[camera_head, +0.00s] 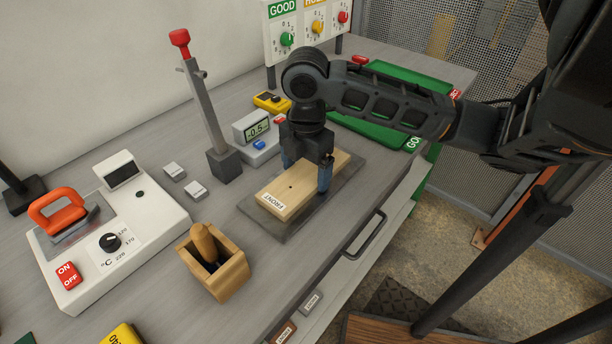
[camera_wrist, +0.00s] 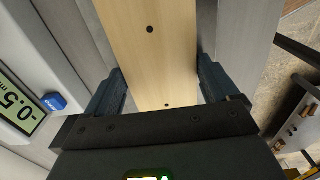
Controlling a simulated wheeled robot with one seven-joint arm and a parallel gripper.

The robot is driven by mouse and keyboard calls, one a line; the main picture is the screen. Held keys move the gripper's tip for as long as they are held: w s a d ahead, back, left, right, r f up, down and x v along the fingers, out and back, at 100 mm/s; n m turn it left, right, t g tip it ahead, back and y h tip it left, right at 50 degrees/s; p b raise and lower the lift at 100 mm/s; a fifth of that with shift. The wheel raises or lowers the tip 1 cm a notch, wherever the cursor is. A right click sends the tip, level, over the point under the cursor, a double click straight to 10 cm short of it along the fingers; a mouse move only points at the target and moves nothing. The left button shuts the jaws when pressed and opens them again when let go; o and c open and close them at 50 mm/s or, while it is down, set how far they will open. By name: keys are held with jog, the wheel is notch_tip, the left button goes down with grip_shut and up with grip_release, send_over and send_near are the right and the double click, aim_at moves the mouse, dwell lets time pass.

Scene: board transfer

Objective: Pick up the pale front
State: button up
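The pale board (camera_head: 292,188), with a "FRONT" label at its near end, lies flat on a dark grey plate (camera_head: 277,232). My gripper (camera_head: 306,180) is above it, pointing down, with one finger on each long side. In the wrist view the board (camera_wrist: 155,50) runs between my fingers (camera_wrist: 160,72) and shows two dark holes. The fingers are spread about as wide as the board, and the tips appear at its edges. Whether they press on it cannot be told.
A grey meter (camera_head: 254,133) reading -0.5 stands close behind the board. A grey post (camera_head: 205,110) with a red knob rises to the left. A wooden holder (camera_head: 228,280) stands nearer the front. A green tray (camera_head: 370,133) lies to the right, partly behind my arm.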

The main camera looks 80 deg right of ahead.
aim_at(307, 175)
jog(key=c, duration=0.8)
notch_tip(307, 175, up, 10)
jog(key=shift+r+p, duration=0.1)
jog(key=shift+p, duration=0.7)
jog(key=shift+c, duration=0.2)
jog(key=shift+s+a, duration=0.1)
